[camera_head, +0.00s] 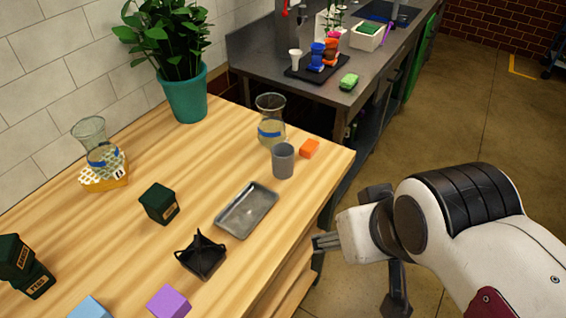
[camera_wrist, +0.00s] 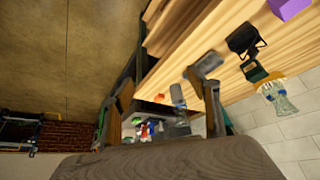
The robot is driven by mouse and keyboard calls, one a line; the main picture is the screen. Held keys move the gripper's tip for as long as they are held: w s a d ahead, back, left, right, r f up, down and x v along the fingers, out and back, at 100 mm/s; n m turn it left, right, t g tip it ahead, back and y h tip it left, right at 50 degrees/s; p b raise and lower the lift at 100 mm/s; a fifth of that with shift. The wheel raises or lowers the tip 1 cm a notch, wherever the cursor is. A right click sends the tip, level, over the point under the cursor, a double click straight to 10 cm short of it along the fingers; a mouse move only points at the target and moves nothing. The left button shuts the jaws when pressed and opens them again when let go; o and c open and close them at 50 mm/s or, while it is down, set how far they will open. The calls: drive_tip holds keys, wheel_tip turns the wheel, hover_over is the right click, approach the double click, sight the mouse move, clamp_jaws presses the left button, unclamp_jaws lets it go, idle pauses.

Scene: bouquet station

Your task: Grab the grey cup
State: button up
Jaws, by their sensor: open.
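The grey cup (camera_head: 283,161) stands upright on the wooden table (camera_head: 130,236) near its right edge, between a glass vase and a metal tray. In the wrist view the cup (camera_wrist: 177,95) appears small between the fingers, some distance away. My gripper (camera_head: 326,242) is off the table's right edge, to the lower right of the cup in the head view and apart from it. In the wrist view my gripper (camera_wrist: 163,98) is open and its two fingers are spread, with nothing held between them.
A metal tray (camera_head: 246,210) lies in front. A black holder (camera_head: 201,255) and green box (camera_head: 159,204) are further left. A potted plant (camera_head: 186,95) stands behind.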

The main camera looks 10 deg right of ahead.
drive_tip(key=w+d+f+n+t+h, duration=0.15)
drive_tip(key=w+d, duration=0.25)
drive_tip(key=w, duration=0.7)
drive_tip(key=w+d+f+n+t, duration=0.15)
drive_tip(key=w+d, duration=0.35)
drive_tip(key=w, duration=0.5)
drive_tip(key=n+t+y, duration=0.4)
drive_tip(key=y, duration=0.1)
hover_over(308, 192)
drive_tip(key=w+d, duration=0.4)
drive_tip(key=f, duration=1.1)
drive_tip(key=shift+s+a+f, duration=0.1)
drive_tip(key=shift+a+f, duration=0.1)
drive_tip(key=shift+s+a+f+y, duration=0.15)
drive_tip(key=shift+a+f+y, duration=0.55)
drive_tip(key=shift+f+y, duration=0.2)
drive_tip(key=shift+s+a+f+t+y, duration=0.5)
drive_tip(key=shift+a+f+y, duration=0.1)
drive_tip(key=shift+y, duration=0.35)
drive_tip(key=shift+s+a+f+t+y, duration=0.15)
drive_tip(key=shift+s+a+t+y, duration=0.15)
drive_tip(key=shift+s+y, duration=0.2)
drive_tip(key=shift+s+a+m+t+y, duration=0.1)
drive_tip(key=shift+s+m+t+y, duration=0.35)
drive_tip(key=shift+s+y, duration=0.3)
drive_tip(key=shift+a, duration=0.1)
